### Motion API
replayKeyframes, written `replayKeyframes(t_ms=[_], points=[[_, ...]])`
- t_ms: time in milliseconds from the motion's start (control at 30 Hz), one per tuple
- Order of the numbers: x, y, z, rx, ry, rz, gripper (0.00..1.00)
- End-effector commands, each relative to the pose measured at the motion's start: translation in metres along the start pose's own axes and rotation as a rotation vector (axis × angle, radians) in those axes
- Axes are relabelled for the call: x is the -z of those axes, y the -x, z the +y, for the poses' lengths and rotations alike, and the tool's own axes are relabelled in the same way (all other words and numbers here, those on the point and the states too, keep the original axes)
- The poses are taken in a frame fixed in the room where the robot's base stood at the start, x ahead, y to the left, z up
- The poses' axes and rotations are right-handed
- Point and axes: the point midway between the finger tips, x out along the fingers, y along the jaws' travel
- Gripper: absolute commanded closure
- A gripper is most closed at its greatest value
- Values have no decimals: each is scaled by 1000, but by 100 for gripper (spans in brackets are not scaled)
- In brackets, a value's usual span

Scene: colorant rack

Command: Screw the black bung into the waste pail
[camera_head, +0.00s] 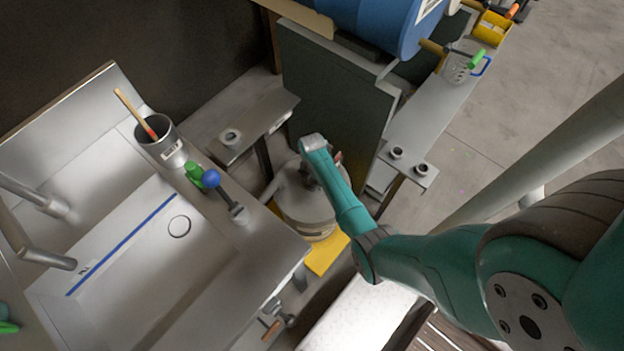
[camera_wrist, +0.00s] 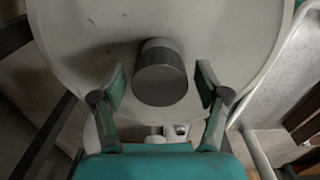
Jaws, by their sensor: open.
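The waste pail (camera_head: 303,208) is a pale grey, round vessel low in the middle of the head view. Its wide pale lid (camera_wrist: 95,35) fills most of the wrist view. The black bung (camera_wrist: 161,76), a dark grey cylinder with a lighter top band, stands over the lid between my fingers. My gripper (camera_wrist: 160,88) is open, with one finger on each side of the bung and a visible gap to both. In the head view, my arm reaches down over the pail and hides part of it and the bung. I cannot tell how deep the bung sits.
The pail stands by a yellow platform (camera_head: 326,255). A sink bench (camera_head: 240,262) lies left, with a grey cup (camera_head: 163,146) and a blue-knobbed valve (camera_head: 211,179). A dark upright panel (camera_head: 330,95) stands behind. A shelf with two small dark fittings (camera_head: 421,169) is on the right.

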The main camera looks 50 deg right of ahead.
Motion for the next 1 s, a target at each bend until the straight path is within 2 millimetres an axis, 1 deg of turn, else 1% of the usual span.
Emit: replayKeyframes(t_ms=[300, 433, 567, 1000], points=[[0, 0, 0, 0, 368, 0, 26], [-1, 0, 1, 0, 490, 0, 26], [-1, 0, 1, 0, 542, 0, 26], [2, 0, 0, 0, 543, 0, 26]])
